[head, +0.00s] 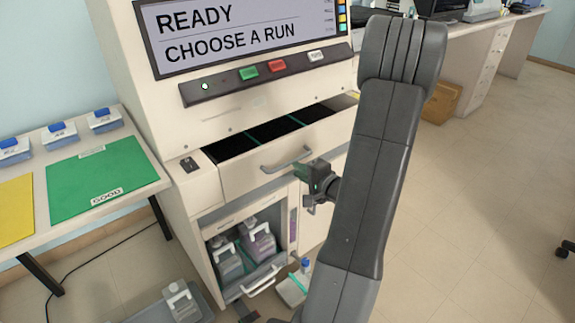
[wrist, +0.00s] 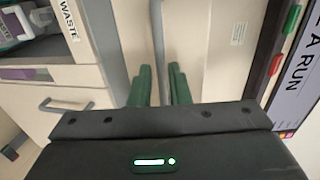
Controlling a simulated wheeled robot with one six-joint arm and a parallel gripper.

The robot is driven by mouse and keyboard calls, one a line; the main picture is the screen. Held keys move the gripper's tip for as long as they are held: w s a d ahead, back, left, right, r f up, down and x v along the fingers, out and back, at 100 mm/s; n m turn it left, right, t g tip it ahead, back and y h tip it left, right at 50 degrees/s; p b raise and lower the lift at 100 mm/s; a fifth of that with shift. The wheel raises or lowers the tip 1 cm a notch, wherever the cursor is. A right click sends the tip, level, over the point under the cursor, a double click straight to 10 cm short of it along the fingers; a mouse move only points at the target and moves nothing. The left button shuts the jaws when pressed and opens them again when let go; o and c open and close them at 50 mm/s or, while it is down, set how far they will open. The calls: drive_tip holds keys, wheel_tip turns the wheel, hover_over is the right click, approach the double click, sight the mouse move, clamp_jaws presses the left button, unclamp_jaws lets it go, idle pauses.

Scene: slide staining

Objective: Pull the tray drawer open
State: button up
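The tray drawer (head: 240,172) is in the front of the white machine and stands partly out, with dark compartments and green dividers showing inside. Its grey bar handle (head: 287,160) is on the drawer front. My gripper (head: 309,184) is close to the right end of that handle in the head view. In the wrist view, the two green fingers of my gripper (wrist: 160,85) stand apart. The handle bar (wrist: 158,30) runs upright in that picture, in line with the gap between them. I cannot tell whether the fingers touch it.
A side table with a green mat (head: 95,178) stands left. Clear floor (head: 460,200) lies to the right.

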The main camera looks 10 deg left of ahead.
sight(288, 165)
drive_tip(key=x, duration=0.6)
drive_tip(key=shift+w+a, duration=0.15)
drive_tip(key=shift+a, duration=0.05)
clamp_jaws()
